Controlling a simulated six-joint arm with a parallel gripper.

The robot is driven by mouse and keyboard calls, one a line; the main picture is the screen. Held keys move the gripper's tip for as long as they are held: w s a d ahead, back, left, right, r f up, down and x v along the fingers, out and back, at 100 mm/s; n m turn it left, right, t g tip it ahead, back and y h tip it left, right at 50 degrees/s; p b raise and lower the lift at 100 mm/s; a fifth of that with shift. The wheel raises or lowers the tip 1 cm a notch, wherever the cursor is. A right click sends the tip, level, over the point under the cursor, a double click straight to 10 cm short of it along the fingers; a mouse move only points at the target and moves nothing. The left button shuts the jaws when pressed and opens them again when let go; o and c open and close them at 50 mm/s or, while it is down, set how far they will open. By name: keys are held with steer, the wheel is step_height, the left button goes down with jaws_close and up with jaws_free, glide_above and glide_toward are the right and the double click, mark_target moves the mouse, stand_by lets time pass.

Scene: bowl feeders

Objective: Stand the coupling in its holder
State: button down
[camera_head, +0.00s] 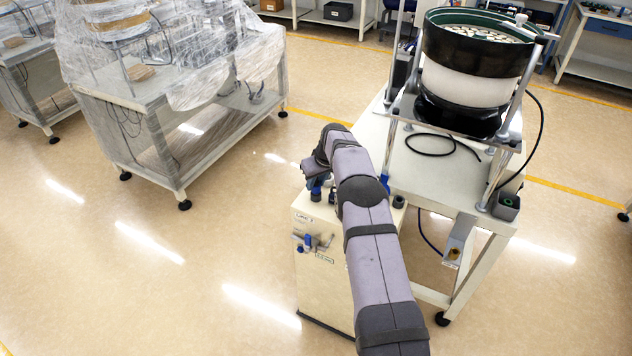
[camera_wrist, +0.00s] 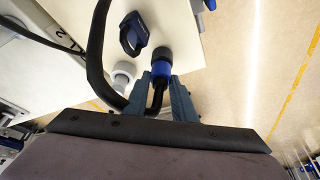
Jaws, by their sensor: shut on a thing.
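My gripper (camera_wrist: 161,84) has its two blue-grey fingers shut on the coupling (camera_wrist: 161,65), which has a blue collar and a black end pointing away from me. A black hose runs back from it between the fingers and loops to the left. In the wrist view the coupling is in front of a cream panel, close to a dark blue ring-shaped part (camera_wrist: 134,34). I cannot tell whether it touches anything. In the head view my arm hides most of the gripper. A small metal bracket (camera_head: 457,252) with a dark opening is on the table leg; I cannot tell if it is the holder.
A cream cabinet (camera_head: 325,262) with blue fittings stands under my arm. A pale round fitting (camera_wrist: 123,75) is left of the coupling. The table (camera_head: 425,178) with a bowl feeder (camera_head: 470,75) is at right. A wrapped bench (camera_head: 150,95) stands at left, with open floor between.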

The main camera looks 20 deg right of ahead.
steer(key=shift+f, duration=0.15)
steer(key=c, duration=1.4)
jaws_free()
steer(key=shift+o, duration=1.1)
steer(key=p+v, duration=0.3)
steer(key=v, duration=0.4)
steer(key=shift+w, duration=0.25)
steer(key=shift+r+p, duration=0.25)
steer(key=shift+p, duration=0.05)
steer(key=shift+r+p, duration=1.15)
steer(key=shift+r, duration=0.8)
